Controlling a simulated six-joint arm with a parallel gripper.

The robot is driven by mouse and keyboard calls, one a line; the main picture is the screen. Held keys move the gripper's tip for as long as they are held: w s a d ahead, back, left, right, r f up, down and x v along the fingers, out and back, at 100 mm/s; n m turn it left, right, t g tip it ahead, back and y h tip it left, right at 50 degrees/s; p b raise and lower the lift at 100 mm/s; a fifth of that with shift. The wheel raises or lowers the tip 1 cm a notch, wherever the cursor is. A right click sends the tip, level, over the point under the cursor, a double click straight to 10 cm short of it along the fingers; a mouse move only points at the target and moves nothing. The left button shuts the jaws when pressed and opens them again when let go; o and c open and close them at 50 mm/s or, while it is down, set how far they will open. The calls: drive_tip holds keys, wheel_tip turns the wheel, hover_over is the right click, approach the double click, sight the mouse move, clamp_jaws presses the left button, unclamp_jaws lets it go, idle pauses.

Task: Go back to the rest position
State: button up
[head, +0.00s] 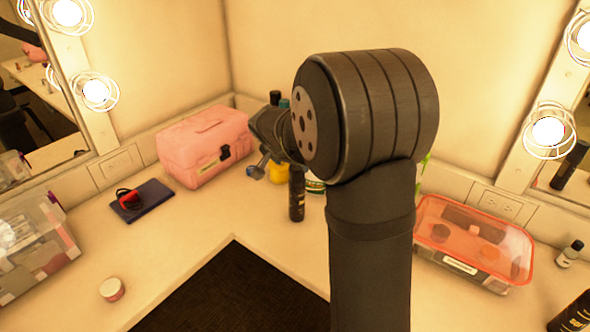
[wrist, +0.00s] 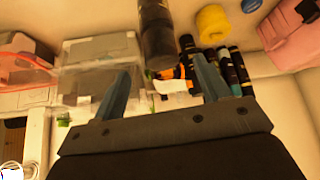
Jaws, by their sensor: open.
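My gripper (head: 262,135) shows in the head view at the left of my dark arm, raised above the back of the counter near the corner. Its bulk is partly hidden behind my wrist joint. In the wrist view, its two blue-grey fingers (wrist: 160,64) are spread apart with nothing held between them. Beyond them lie a black can (wrist: 157,35), several dark tubes (wrist: 235,70) and a clear box (wrist: 100,48). In the head view, a black can (head: 297,195) stands upright below and to the right of my gripper.
A pink case (head: 200,150) stands left of my gripper, with a dark notebook (head: 142,200) beside it. A small jar (head: 112,289) and a clear box (head: 35,245) are at left. An orange-lidded box (head: 475,240) is at right. The counter's front middle is clear around the dark mat (head: 235,295).

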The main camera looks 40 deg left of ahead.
sight(299, 175)
drive_tip(key=shift+v, duration=1.05)
drive_tip(key=x, duration=1.2)
drive_tip(key=shift+w+r, duration=0.1)
drive_tip(key=shift+r, duration=1.3)
